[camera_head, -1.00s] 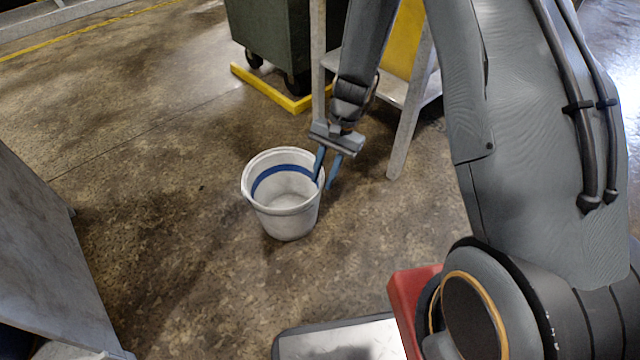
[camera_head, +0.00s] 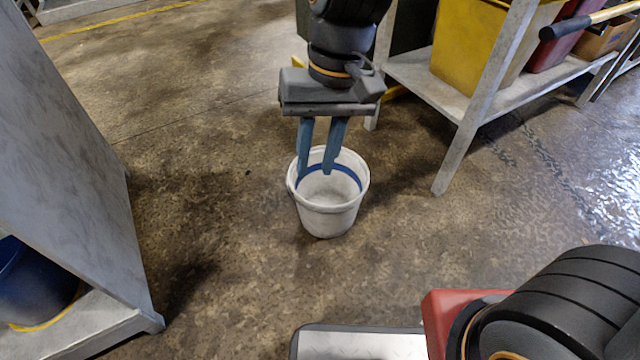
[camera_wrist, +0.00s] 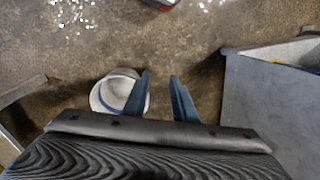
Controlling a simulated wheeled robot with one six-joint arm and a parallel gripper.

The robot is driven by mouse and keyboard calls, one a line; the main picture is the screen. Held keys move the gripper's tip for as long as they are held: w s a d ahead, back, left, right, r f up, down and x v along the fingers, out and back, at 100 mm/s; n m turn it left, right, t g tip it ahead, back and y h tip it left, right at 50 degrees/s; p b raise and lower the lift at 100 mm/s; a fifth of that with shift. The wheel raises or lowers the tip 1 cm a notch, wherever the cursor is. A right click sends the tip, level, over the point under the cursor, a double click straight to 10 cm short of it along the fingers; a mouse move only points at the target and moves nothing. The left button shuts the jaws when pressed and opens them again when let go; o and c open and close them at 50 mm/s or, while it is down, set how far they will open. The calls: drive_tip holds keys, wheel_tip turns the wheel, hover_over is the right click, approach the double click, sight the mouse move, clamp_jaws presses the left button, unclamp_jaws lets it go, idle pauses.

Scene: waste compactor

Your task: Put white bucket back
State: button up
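The white bucket (camera_head: 326,213) with a blue band stands upright and open on the floor, in the middle of the head view. My gripper (camera_head: 315,174) points down with its two blue fingers spread and nothing between them. In the head view the fingers overlap the bucket's opening; how far above or in front they are is unclear. In the wrist view the bucket (camera_wrist: 112,92) lies left of the fingers (camera_wrist: 160,76), partly covered by the left one, and bare floor shows between the fingertips. A blue bucket (camera_head: 30,285) stands on a low shelf at left.
A grey shelf unit (camera_head: 75,150) stands at left. A grey rack (camera_head: 478,105) at upper right holds a yellow bin (camera_head: 475,50) and a red bin (camera_head: 562,38); its leg stands to the right of the bucket. Floor (camera_head: 225,220) is clear left of the bucket.

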drive_tip(key=s+d+r+n+t, duration=0.1)
drive_tip(key=s+r+n, duration=0.3)
drive_tip(key=s, duration=0.6)
drive_tip(key=shift+r, duration=0.25)
drive_tip(key=shift+r, duration=0.2)
drive_tip(key=shift+d+r+p, duration=0.15)
drive_tip(key=shift+r+p, duration=0.75)
drive_tip(key=shift+p, duration=0.1)
drive_tip(key=shift+r+m+p, duration=0.35)
drive_tip(key=shift+m, duration=0.05)
